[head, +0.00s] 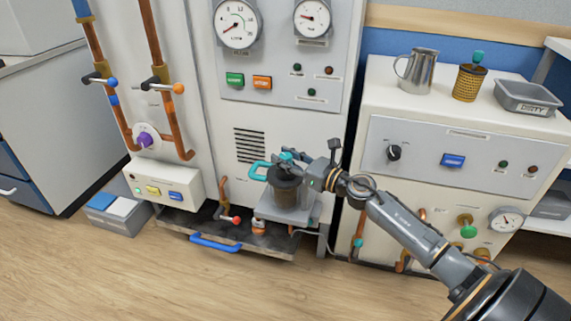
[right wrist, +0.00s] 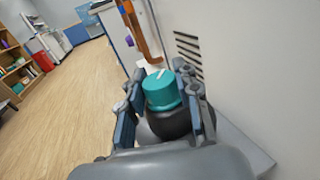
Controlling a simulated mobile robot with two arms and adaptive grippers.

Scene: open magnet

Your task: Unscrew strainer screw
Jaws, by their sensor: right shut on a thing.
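The strainer housing (head: 286,190) is a dark, round body on a grey stand in front of the tall white cabinet. Its teal screw knob (right wrist: 162,91), with a white mark on top, is on top of the dark body. My right gripper (head: 296,161) reaches in from the right over the housing. In the right wrist view its fingers (right wrist: 163,100) stand on both sides of the knob, shut on it. In the head view the gripper partly hides the knob. A teal side handle (head: 259,171) sticks out to the left. My left gripper is not in view.
A grey tray labelled DIRTY (head: 527,98), a brass mesh strainer (head: 468,83) and a metal jug (head: 418,71) stand on the right cabinet. A blue handle (head: 214,243) and copper pipes are low on the tall cabinet. The wooden floor in front is clear.

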